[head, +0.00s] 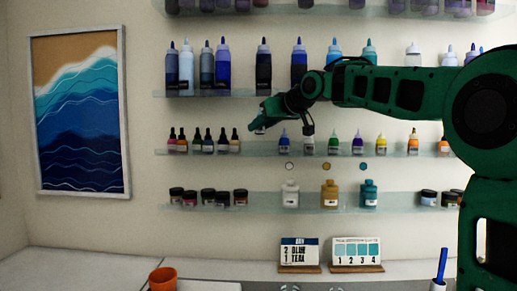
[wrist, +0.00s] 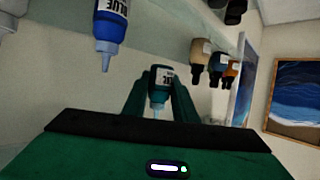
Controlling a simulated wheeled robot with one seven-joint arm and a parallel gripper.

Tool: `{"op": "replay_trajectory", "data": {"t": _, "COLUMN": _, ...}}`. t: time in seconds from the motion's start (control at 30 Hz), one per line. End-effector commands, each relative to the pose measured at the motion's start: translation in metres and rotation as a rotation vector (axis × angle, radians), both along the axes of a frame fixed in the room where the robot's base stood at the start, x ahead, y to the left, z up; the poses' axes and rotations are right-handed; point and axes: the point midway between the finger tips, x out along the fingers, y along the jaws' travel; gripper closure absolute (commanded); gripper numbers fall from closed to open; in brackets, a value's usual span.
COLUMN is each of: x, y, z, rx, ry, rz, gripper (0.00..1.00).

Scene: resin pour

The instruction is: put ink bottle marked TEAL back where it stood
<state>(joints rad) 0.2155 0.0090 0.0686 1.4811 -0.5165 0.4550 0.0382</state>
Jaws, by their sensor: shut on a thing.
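My gripper (head: 257,124) is shut on a small ink bottle, mostly hidden by the fingers in the head view. In the wrist view, which looks upside down, the held bottle (wrist: 160,88) is dark teal with a white label and a pale tip, between the two fingers (wrist: 160,100). Its label is too small to read surely. In the head view the gripper is in front of the middle shelf (head: 300,152), at a gap between the dark-capped bottles (head: 209,142) and a blue bottle (head: 284,138). I cannot tell whether the held bottle touches the shelf.
The blue bottle, marked BLUE, is close beside the gripper in the wrist view (wrist: 110,28). Green (head: 334,144) and purple bottles (head: 358,144) stand farther right. Taller bottles line the shelf above (head: 235,94). Below are jars and pots, a card reading 2 BLUE, 1 TEAL (head: 299,252), and an orange cup (head: 162,280).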

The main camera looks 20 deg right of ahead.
Motion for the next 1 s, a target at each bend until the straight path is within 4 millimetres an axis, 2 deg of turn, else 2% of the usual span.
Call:
{"op": "replay_trajectory", "data": {"t": 0.17, "x": -0.001, "y": 0.001, "z": -0.017, "rx": -0.001, "ry": 0.0, "rz": 0.001, "gripper": 0.96}}
{"op": "replay_trajectory", "data": {"t": 0.37, "x": -0.001, "y": 0.001, "z": -0.026, "rx": 0.0, "ry": -0.001, "rz": 0.001, "gripper": 0.96}}
{"op": "replay_trajectory", "data": {"t": 0.63, "x": 0.001, "y": 0.001, "z": -0.059, "rx": -0.001, "ry": -0.001, "rz": 0.002, "gripper": 0.96}}
{"op": "replay_trajectory", "data": {"t": 0.97, "x": 0.002, "y": 0.001, "z": -0.062, "rx": -0.001, "ry": -0.003, "rz": 0.003, "gripper": 0.96}}
{"op": "replay_trajectory", "data": {"t": 1.0, "x": 0.002, "y": 0.001, "z": -0.062, "rx": 0.0, "ry": -0.002, "rz": 0.003, "gripper": 0.68}}
